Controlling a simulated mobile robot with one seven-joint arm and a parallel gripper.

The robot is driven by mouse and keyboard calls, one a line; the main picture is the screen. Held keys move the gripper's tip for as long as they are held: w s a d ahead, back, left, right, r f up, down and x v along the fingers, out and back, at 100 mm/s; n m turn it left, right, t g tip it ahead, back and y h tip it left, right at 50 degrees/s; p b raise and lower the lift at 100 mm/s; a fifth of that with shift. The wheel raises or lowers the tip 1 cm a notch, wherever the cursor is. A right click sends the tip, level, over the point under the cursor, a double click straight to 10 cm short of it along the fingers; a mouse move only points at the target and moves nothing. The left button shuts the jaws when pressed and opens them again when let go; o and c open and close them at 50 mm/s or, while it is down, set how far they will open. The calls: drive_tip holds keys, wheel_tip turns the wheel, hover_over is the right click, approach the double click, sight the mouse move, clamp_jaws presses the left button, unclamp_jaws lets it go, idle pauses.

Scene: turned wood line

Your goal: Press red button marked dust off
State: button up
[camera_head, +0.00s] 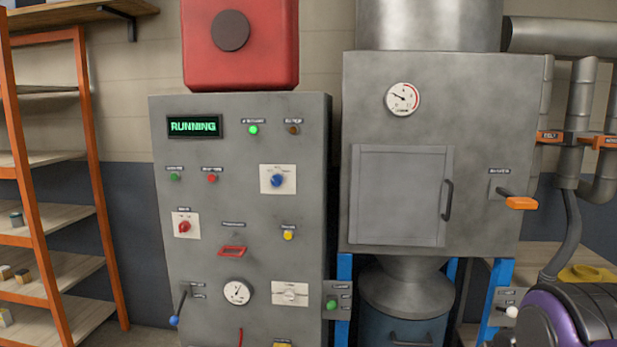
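A grey control cabinet (200,250) stands left of the middle. A small round red button (212,178) is on its upper left front, under a small dark label that is too blurred to read for sure. A green button (174,177) sits to its left, also under a small label. Another red control, a knob (183,227) on a white plate, is lower left. The display (195,126) above reads RUNNING in green, and a green lamp (253,130) is lit. My gripper is not in view, and nothing covers the red button.
A blue selector knob (277,181), a yellow button (288,235) and a blue-tipped lever (178,308) share the panel. A grey dust collector (430,200) with an orange-handled lever (520,203) stands right. Orange-framed shelves (60,200) are left. A purple and black rounded body (570,320) fills the lower right.

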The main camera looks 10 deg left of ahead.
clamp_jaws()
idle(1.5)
